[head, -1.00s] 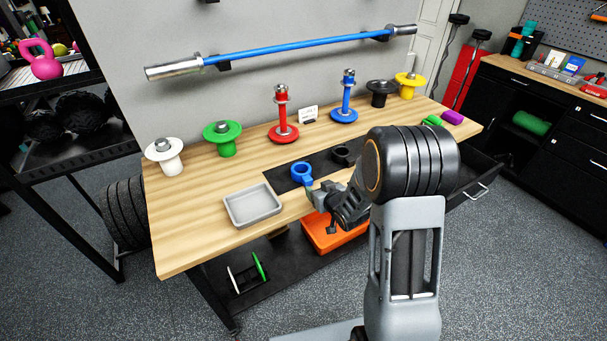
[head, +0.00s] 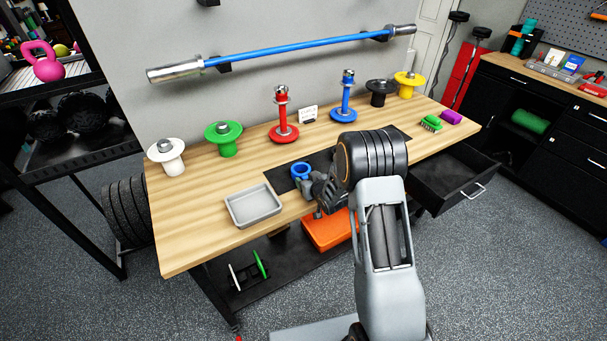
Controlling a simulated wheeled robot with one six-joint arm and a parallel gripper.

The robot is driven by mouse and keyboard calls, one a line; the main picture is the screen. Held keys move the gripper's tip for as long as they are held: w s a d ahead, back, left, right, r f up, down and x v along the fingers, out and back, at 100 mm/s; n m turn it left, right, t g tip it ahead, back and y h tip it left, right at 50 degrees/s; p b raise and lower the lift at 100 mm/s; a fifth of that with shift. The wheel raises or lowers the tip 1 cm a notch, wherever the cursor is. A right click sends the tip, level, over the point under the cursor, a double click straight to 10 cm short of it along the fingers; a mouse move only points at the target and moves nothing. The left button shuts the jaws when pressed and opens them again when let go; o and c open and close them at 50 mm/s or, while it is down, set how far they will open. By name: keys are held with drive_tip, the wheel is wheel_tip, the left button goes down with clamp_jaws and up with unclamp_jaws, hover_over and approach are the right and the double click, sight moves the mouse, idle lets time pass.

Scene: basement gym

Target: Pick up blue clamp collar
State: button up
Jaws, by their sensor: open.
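The blue clamp collar (head: 301,170) sits on the dark mat (head: 279,180) near the front of the wooden workbench. It is a short blue ring with its opening facing up. My gripper (head: 309,188) is at the collar's front right side, low over the bench. The gripper is open. Its fingers are small in this view and partly hide the collar's lower part, so I cannot tell whether they touch it or stand around it. The black collar on the mat is hidden behind my arm.
A grey tray (head: 254,206) lies left of the mat. Plate stands, including red (head: 284,132), blue (head: 344,113), green (head: 226,139) and white (head: 168,157), line the bench's back. An open black drawer (head: 450,180) juts out at right. An orange box (head: 328,232) sits below.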

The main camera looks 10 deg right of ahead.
drive_tip(key=c, duration=1.1)
